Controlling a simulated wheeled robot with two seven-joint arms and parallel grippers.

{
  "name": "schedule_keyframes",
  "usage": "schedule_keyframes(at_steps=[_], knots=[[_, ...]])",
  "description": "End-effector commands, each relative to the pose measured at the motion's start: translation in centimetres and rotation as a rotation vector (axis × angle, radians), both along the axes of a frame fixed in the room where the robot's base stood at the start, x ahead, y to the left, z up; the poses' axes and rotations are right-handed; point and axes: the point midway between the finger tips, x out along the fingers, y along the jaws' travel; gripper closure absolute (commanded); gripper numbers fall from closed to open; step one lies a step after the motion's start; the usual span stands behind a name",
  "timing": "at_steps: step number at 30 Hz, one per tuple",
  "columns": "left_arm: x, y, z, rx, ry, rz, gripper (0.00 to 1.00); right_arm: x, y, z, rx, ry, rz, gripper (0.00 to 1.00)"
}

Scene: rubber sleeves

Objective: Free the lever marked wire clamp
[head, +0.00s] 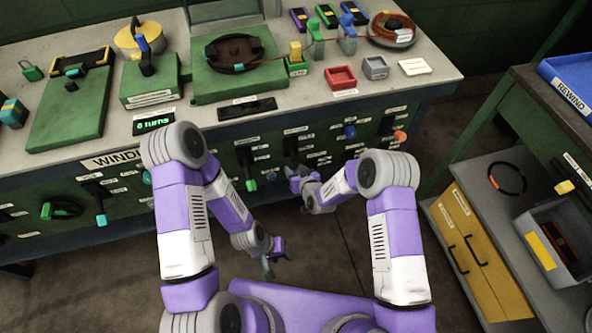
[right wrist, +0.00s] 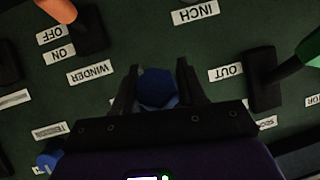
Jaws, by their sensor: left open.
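No label reading "wire clamp" is legible in either view, so I cannot tell which lever bears it. In the right wrist view a blue knob (right wrist: 157,88) sits between the two fingers of my right gripper (right wrist: 156,80); whether they touch it is unclear. In the head view my right gripper (head: 298,183) is at the front panel (head: 215,150), among its levers. The panel's labels there are too small to read. My left gripper (head: 272,262) is open and empty, low in front of the bench, away from the panel.
In the right wrist view a green-handled lever (right wrist: 295,62) is to the right by an "OUT" label, and an orange-handled lever (right wrist: 72,22) is upper left by "ON", "OFF" and "WINDER" labels. A shelf unit (head: 475,165) stands at right. The floor (head: 345,240) between is clear.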

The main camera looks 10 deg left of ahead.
Motion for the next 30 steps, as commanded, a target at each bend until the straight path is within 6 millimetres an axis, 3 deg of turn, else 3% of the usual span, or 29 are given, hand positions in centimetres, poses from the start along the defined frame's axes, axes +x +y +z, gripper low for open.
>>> schedule_keyframes(at_steps=[1,4,14,30], knots=[[0.0,0.0,0.0,0.0,0.0,0.0,0.57,0.0,0.0,-0.2,-0.001,0.003,0.0,0.51],[0.0,0.0,0.0,0.0,0.0,0.0,0.57,0.0,0.0,-0.1,-0.001,0.002,-0.001,0.39],[0.0,0.0,0.2,0.0,0.0,0.0,0.57,-0.3,-0.2,0.2,0.0,0.001,0.0,0.39],[0.0,0.0,2.6,0.0,0.0,0.0,0.57,-5.3,-3.6,3.5,0.0,0.001,-0.001,0.39]])
